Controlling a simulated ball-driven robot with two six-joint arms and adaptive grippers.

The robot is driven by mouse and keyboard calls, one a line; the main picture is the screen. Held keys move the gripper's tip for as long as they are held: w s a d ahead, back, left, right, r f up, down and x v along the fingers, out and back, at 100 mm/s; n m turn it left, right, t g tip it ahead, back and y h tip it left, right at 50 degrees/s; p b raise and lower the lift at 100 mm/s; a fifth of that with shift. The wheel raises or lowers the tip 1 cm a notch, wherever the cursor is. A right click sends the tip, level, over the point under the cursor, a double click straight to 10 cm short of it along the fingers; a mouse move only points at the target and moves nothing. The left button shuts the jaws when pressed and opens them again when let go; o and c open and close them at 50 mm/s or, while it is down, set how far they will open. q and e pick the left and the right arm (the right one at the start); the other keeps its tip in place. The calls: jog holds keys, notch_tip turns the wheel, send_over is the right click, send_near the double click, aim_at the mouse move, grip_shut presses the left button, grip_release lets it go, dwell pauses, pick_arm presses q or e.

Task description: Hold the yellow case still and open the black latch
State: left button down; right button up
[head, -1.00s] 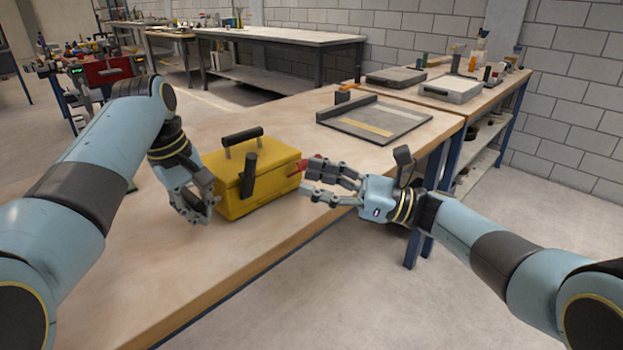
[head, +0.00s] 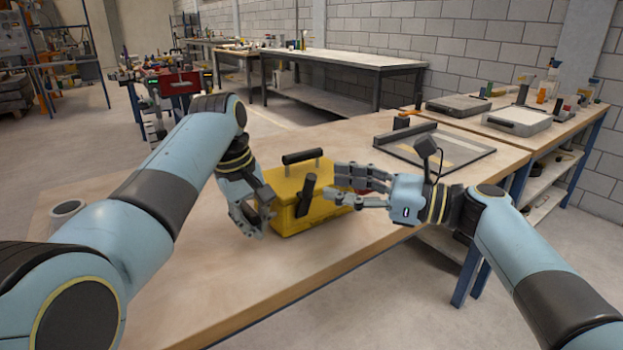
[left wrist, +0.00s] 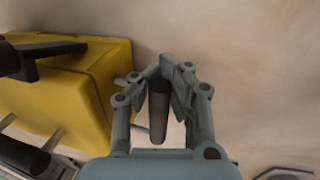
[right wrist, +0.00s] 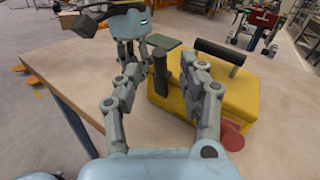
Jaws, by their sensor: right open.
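The yellow case (head: 295,215) stands upright on the wooden table, with a black top handle (head: 302,156). The black latch (head: 306,195) is an upright dark lever on its front. My left gripper (head: 258,225) is at the case's left side. In the left wrist view its fingers (left wrist: 160,70) close around a dark side handle (left wrist: 158,115), beside the case wall (left wrist: 85,100).
A red round part (right wrist: 228,137) sits on the case's right end, close to my right fingers. A flat grey tray (head: 435,150) lies farther back right. A grey ring (head: 68,208) is at the table's left. The table front (head: 240,290) is clear.

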aim_at(312, 195)
jog(key=x, duration=0.5)
jog(key=shift+w+a, duration=0.15)
jog(key=shift+a, duration=0.2)
grip_shut()
